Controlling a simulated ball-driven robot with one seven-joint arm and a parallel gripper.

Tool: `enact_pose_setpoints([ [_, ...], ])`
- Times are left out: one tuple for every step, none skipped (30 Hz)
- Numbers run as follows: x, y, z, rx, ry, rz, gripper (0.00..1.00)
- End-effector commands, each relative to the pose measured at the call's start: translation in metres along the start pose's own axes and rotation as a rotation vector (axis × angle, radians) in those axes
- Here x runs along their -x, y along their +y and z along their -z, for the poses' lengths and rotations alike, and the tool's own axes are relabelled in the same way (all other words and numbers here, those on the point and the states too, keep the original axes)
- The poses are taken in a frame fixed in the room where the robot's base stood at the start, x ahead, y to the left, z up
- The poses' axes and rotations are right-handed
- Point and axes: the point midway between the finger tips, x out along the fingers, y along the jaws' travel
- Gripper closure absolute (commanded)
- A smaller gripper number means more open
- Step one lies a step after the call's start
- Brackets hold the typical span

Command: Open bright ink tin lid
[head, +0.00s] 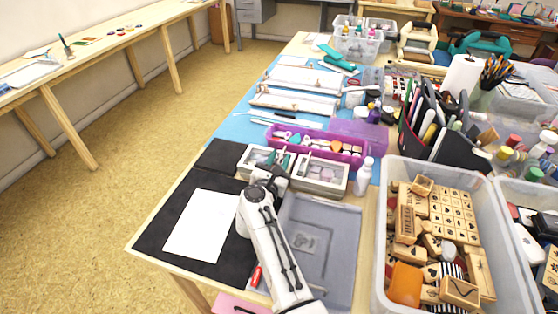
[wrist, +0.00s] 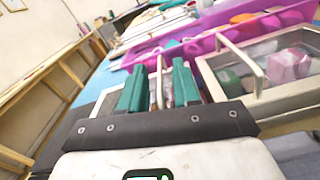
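Two shallow silver tins with clear tops stand side by side at the near edge of the purple tray. The left tin (head: 252,155) is partly hidden by my gripper. The right tin (head: 322,174) holds pink and green pads, clearer in the wrist view (wrist: 268,88), and has a pale bar handle (wrist: 238,53) across its closed-looking top. I cannot tell which is the bright ink tin. My gripper (wrist: 159,88) is over the left tin, its two teal fingers apart. A thin pale bar shows between them; whether they touch it is unclear.
The purple tray (head: 335,152) with tools lies just behind the tins. A white bottle (head: 363,177) stands right of the right tin. A grey clear-lidded case (head: 335,235) lies in front, and a large crate (head: 378,278) of wooden stamps stands at right. A white sheet (head: 200,225) lies on the black mat at left.

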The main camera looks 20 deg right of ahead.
Motion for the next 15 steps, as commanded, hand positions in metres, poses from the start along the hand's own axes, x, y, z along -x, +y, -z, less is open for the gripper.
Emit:
enact_pose_setpoints([
  [0.0001,0.0002,-0.0001,0.000,0.000,0.000,0.68],
  [0.0001,0.0002,-0.0001,0.000,0.000,0.000,0.68],
  [0.0002,0.0001,-0.0001,0.000,0.000,0.000,0.68],
  [0.0002,0.0001,-0.0002,0.000,0.000,0.000,0.68],
  [0.0002,0.0001,-0.0002,0.000,0.000,0.000,0.71],
  [0.0003,0.0001,-0.0001,0.000,0.000,0.000,0.75],
  [0.0003,0.0001,-0.0001,0.000,0.000,0.000,0.78],
  [0.0003,0.0001,-0.0001,0.000,0.000,0.000,0.81],
  [0.0003,0.0001,-0.0001,0.000,0.000,0.000,0.84],
  [0.0004,0.0001,-0.0001,0.000,0.000,0.000,0.87],
  [0.0004,0.0001,-0.0001,0.000,0.000,0.000,0.90],
  [0.0004,0.0002,-0.0001,0.000,0.000,0.000,0.94],
  [0.0005,0.0004,-0.0001,0.000,0.000,0.000,0.97],
  [0.0005,0.0005,-0.0001,0.000,0.000,-0.001,1.00],
  [0.0006,0.0007,-0.0001,0.000,0.000,-0.001,1.00],
])
